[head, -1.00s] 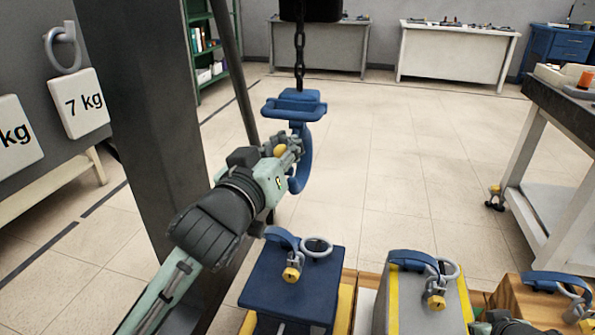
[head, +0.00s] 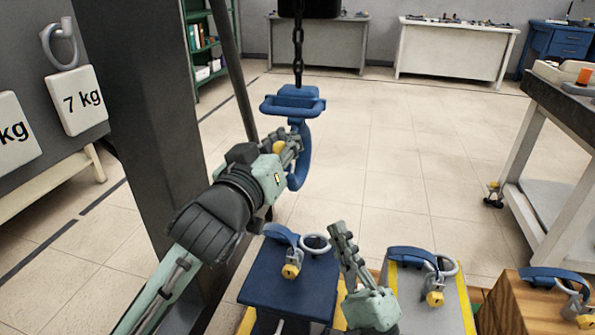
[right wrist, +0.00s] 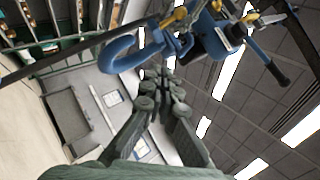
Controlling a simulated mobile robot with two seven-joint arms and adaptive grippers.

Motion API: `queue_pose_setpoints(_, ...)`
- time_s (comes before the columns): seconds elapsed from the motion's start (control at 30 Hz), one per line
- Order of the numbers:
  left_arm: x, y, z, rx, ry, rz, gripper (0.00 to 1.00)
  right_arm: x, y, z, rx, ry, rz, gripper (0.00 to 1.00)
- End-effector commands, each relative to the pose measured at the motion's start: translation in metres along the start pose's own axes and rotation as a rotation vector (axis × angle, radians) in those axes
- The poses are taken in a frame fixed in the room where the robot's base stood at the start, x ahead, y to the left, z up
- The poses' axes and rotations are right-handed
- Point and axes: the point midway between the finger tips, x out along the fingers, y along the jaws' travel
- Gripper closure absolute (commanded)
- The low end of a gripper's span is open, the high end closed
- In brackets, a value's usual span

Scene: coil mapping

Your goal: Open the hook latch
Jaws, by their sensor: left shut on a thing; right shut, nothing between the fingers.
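A blue hook (head: 304,165) hangs from a dark chain, below a blue crossbar with handles (head: 292,105). My left gripper (head: 291,147) is shut at the left, open side of the hook, by a small yellow part that looks like the latch (head: 278,147). The fingers hide most of the latch, so its angle cannot be told. My right gripper (head: 341,231) is shut and empty, pointing up, below and right of the hook and apart from it. In the right wrist view the hook (right wrist: 120,52) shows beyond the right gripper's closed fingers (right wrist: 163,82).
A blue block (head: 290,280), a grey block with yellow edges (head: 455,300) and a wooden block (head: 510,300) stand below, each with a ring and blue strap on top. A dark pillar (head: 150,130) is at the left. A workbench (head: 560,100) stands at the right. Floor behind the hook is clear.

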Motion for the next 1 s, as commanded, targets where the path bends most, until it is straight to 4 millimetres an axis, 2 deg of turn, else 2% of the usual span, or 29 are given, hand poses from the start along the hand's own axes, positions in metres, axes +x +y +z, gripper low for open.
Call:
queue_pose_setpoints(0.1, -0.001, 0.004, -0.003, -0.006, 0.007, 0.012, 1.00, -0.003, -0.005, 0.015, 0.088, -0.026, -0.053, 1.00)
queue_pose_setpoints(0.27, -0.001, 0.004, -0.003, -0.006, 0.007, 0.012, 1.00, 0.009, -0.009, 0.020, 0.116, -0.035, -0.074, 1.00)
queue_pose_setpoints(0.7, -0.001, 0.004, -0.003, -0.006, 0.007, 0.011, 1.00, 0.099, -0.015, 0.022, 0.113, -0.034, -0.073, 1.00)
queue_pose_setpoints(0.8, -0.001, 0.004, -0.003, -0.006, 0.007, 0.011, 1.00, 0.108, -0.017, 0.035, 0.115, -0.033, -0.071, 1.00)
queue_pose_setpoints(1.0, -0.001, 0.004, -0.003, -0.006, 0.007, 0.011, 1.00, 0.121, -0.019, 0.048, 0.113, -0.033, -0.070, 1.00)
